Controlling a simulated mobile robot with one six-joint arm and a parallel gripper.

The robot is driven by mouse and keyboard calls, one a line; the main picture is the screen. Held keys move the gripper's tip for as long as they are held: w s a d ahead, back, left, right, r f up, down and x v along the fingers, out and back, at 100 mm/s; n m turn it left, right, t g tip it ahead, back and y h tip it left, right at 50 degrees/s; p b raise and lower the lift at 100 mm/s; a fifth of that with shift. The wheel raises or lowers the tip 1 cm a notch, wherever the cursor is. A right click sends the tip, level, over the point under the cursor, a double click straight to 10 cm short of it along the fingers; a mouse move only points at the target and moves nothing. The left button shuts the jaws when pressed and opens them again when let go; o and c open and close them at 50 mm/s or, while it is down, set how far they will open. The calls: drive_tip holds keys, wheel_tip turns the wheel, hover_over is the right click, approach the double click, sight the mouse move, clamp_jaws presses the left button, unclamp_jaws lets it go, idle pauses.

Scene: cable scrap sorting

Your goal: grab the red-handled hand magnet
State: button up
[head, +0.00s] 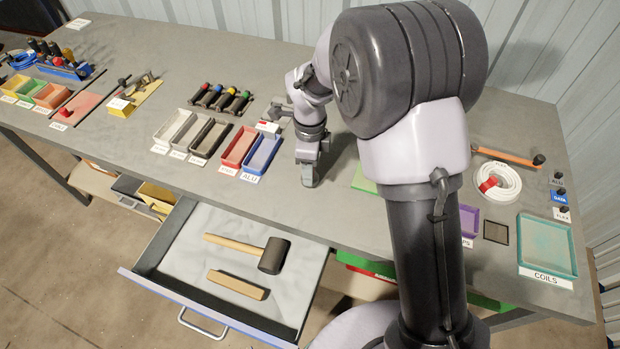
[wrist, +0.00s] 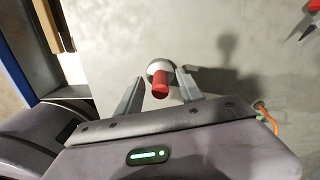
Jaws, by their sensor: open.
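The hand magnet (wrist: 159,78) shows in the wrist view as a red handle on a pale round base, standing on the grey bench top. My gripper (wrist: 160,86) is open, with one finger on each side of the magnet. The red handle lies between the fingers, and I cannot tell whether either finger touches it. In the head view my gripper (head: 308,172) points down at the bench top, right of the blue tray. The magnet is hidden there behind my gripper.
A red tray (head: 240,146) and a blue tray (head: 263,153) stand left of my gripper. An open drawer (head: 190,248) below the bench edge holds a mallet (head: 262,252) and a wooden block (head: 238,285). A green-bottomed tray (head: 546,246) and a white cable coil (head: 497,183) are at right.

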drive_tip(key=shift+f, duration=0.65)
drive_tip(key=shift+r, duration=0.2)
drive_tip(key=shift+c, duration=0.5)
clamp_jaws()
